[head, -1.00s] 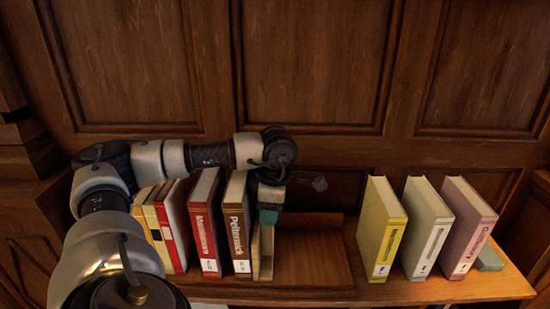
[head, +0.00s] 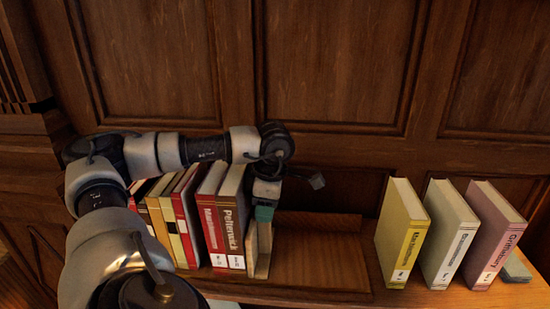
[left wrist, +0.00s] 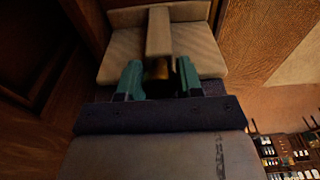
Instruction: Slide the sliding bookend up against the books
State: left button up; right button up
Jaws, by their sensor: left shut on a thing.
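The sliding bookend (head: 263,252) is a pale wooden piece on the shelf, right of the row of books. Further red, yellow and cream books (head: 187,228) stand to the left, partly hidden by my arm. My left gripper (head: 264,213), with green fingertips, is shut on the top of the bookend. In the left wrist view its fingers (left wrist: 160,78) sit on both sides of the bookend's middle rib (left wrist: 160,32). My right gripper is not in view.
A bare wooden track (head: 320,255) lies right of the bookend. Beyond it stand a yellow book (head: 402,235), a white book (head: 448,235) and a pink book (head: 490,235), with a green-grey piece (head: 516,268) at the far right. Wood panelling rises behind.

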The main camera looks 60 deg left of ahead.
pick_arm(q)
jog(key=shift+s+a, duration=0.55)
jog(key=shift+s, duration=0.1)
jog(key=shift+s+a+f+b, duration=0.1)
jog(key=shift+s+a+b, duration=0.2)
jog(key=shift+b, duration=0.2)
jog(key=shift+s+a+b, duration=0.3)
jog(key=shift+s+a, duration=0.1)
jog(key=shift+s, duration=0.1)
jog(key=o, duration=0.9)
jog(key=shift+w, duration=0.1)
jog(key=shift+o, duration=0.2)
notch_tip(320, 180, up, 10)
jog(key=p, duration=0.8)
send_over(249, 215)
jog(key=w+d, duration=0.1)
